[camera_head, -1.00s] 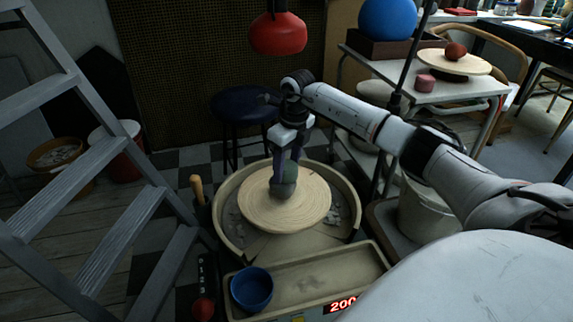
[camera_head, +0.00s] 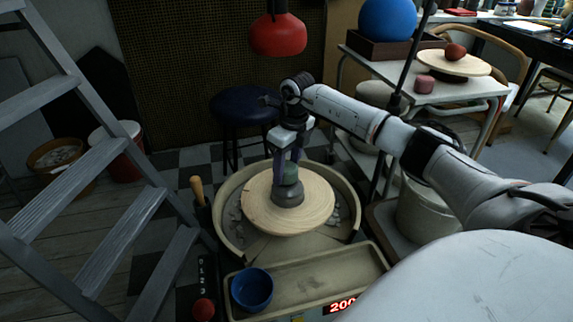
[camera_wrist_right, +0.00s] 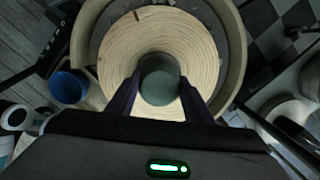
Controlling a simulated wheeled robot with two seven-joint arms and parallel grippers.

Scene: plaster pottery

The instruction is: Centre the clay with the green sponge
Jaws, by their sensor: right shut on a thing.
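My right gripper (camera_head: 290,168) is shut on the green sponge (camera_head: 291,175), directly above the wheel. The sponge is down on the grey clay (camera_head: 288,196), a low, rounded lump with a wider base near the middle of the round, pale wheel head (camera_head: 257,207). In the right wrist view the sponge (camera_wrist_right: 160,85) sits between my two dark fingers and hides most of the clay; a dark rim of clay shows beyond it. My left gripper is not in view.
A beige splash pan (camera_head: 228,228) surrounds the wheel head. A blue bowl (camera_head: 252,289) stands in the front tray (camera_head: 318,294), above a red "200" display. A ladder (camera_head: 105,165) stands left, a dark stool (camera_head: 243,105) behind, and a red lamp (camera_head: 278,33) hangs above.

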